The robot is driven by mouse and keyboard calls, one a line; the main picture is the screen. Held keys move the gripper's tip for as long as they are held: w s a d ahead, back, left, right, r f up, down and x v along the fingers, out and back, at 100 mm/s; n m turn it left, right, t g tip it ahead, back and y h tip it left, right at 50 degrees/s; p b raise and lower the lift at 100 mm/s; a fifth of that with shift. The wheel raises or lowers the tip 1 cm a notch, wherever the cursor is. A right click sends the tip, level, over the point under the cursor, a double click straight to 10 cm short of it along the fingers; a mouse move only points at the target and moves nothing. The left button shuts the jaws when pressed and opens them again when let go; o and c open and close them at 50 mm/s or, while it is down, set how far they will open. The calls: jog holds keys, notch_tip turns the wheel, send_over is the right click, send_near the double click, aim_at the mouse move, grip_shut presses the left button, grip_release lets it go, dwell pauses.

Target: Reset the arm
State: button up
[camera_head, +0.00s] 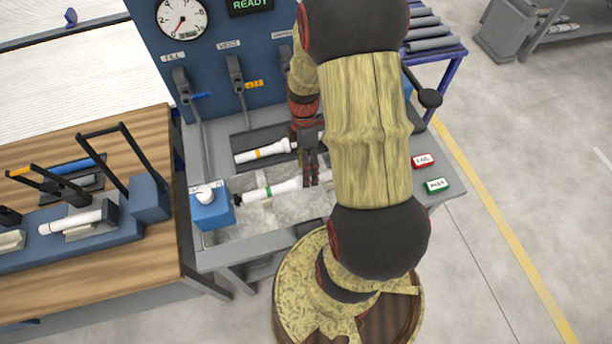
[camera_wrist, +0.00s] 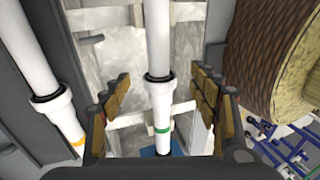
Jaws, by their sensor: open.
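My gripper (camera_head: 310,170) is over the basin of the test station in the head view. In the wrist view my gripper (camera_wrist: 158,100) is open, with one finger on each side of a white pipe with a green band (camera_wrist: 160,100). No finger is seen touching it. The green-banded pipe also shows in the head view (camera_head: 283,187), lying across the basin by a blue block (camera_head: 211,212). A white pipe with an orange band (camera_head: 262,151) lies in a dark tray behind; it also shows at the left of the wrist view (camera_wrist: 38,62). My arm hides the right part of the basin.
The blue panel (camera_head: 225,50) with a gauge, levers and a READY display stands behind the basin. A wooden bench (camera_head: 110,250) with clamps and another white pipe is at the left. FAIL (camera_head: 423,160) and PASS (camera_head: 436,185) buttons are at the right. A pipe rack (camera_head: 435,45) stands behind.

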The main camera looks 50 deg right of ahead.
jog(key=v, duration=0.8)
jog(key=shift+r, duration=0.25)
jog(key=s+a+r+m+t+h, duration=0.2)
jog(key=a+r+m+t, duration=0.6)
jog(key=a+r, duration=1.3)
jog(key=s+m, duration=0.1)
jog(key=m, duration=0.2)
jog(key=shift+s+r+m+h, duration=0.15)
jog(key=shift+s+m+h, duration=0.1)
jog(key=shift+m+h, duration=0.05)
